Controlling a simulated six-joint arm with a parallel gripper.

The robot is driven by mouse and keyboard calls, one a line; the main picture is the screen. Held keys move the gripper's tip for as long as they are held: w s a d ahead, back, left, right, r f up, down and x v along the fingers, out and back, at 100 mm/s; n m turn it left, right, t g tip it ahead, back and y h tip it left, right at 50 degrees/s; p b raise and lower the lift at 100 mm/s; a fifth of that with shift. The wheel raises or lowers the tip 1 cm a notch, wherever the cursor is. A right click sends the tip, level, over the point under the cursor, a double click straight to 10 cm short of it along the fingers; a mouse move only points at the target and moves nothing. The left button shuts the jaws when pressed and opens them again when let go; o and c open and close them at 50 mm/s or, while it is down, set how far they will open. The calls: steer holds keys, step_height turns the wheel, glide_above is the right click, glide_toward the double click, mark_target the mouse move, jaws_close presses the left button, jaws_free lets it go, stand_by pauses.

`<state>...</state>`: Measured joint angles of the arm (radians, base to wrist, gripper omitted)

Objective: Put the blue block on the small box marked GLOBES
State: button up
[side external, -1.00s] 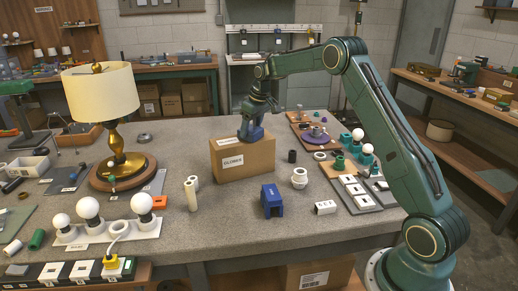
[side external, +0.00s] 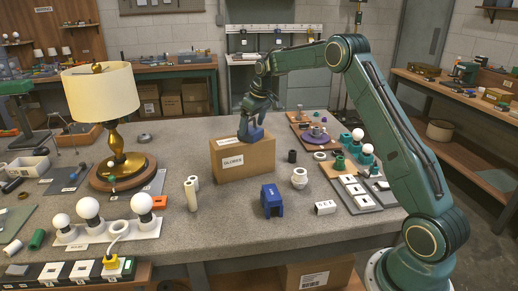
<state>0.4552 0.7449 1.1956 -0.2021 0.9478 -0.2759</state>
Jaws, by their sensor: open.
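The small cardboard box marked GLOBES (side external: 235,166) stands upright on the grey table, its label facing the camera. A blue block (side external: 250,133) rests on top of the box, toward its back edge. My gripper (side external: 254,113) is open just above the block. Its fingers are small and dark here, so I cannot tell whether they still touch the block. A second blue piece (side external: 271,202), shaped like an arch, stands on the table in front of the box.
A brass lamp with a cream shade (side external: 101,92) stands left of the box. White cylinders (side external: 191,194) and a white socket part (side external: 299,179) stand near the box. Boards with bulbs and parts (side external: 355,185) lie at right.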

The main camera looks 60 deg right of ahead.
steer(key=v, duration=1)
steer(key=shift+s+r, duration=0.15)
steer(key=shift+r, duration=0.2)
steer(key=s+a+r+t, duration=0.1)
steer(key=s+a+r, duration=0.3)
steer(key=s+a, duration=0.45)
steer(key=s+a+r, duration=0.5)
steer(key=s+a, duration=0.3)
steer(key=a, duration=0.1)
steer(key=s+a+f, duration=0.2)
steer(key=s, duration=0.4)
steer(key=s+a+f+t, duration=0.1)
steer(key=s+a+f, duration=0.1)
steer(key=s, duration=0.5)
steer(key=s+a+f, duration=0.2)
steer(key=s+f, duration=0.2)
steer(key=s, duration=0.3)
steer(key=shift+a+t, duration=0.25)
steer(key=shift+t, duration=0.05)
